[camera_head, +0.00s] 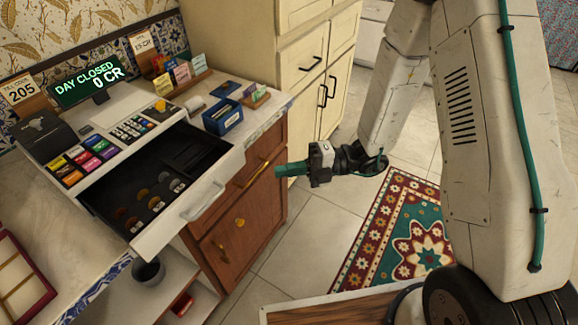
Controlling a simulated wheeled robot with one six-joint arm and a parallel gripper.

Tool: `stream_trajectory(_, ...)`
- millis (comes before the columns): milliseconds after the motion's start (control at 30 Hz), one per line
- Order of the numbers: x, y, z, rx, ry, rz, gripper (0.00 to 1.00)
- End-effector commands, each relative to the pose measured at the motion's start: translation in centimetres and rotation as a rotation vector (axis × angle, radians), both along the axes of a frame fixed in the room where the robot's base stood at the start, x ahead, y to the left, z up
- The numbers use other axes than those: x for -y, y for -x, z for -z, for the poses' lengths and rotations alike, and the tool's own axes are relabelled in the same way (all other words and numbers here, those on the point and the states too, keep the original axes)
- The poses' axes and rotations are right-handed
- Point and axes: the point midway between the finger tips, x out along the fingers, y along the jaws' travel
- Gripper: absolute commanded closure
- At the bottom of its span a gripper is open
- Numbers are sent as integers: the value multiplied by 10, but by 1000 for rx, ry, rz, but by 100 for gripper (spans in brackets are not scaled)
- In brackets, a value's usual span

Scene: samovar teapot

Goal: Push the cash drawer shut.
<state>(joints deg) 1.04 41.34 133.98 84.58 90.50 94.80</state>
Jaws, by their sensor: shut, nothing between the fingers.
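The cash drawer (187,215) is pulled out of the white cash register (132,125) on the counter. Its white front with a pale handle (203,202) faces right and toward me. Inside its black tray lie several coins, and the far compartments look dark. My gripper (280,171) is to the right of the drawer front, apart from it, over the floor side of the cabinet. Its teal fingers point left and are shut with nothing between them.
A blue box (222,117) and card holders stand on the counter behind the drawer. A display (87,81) reads "DAY CLOSED 0 CR". A patterned rug (400,235) lies on the floor at right.

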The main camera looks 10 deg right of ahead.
Motion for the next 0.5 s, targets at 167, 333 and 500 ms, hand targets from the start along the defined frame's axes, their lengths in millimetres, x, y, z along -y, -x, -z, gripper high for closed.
stream_trajectory(167,-42,5,0,1,1,-8,100)
stream_trajectory(333,-71,-2,0,4,1,-4,100)
stream_trajectory(500,-86,-15,0,3,1,-3,100)
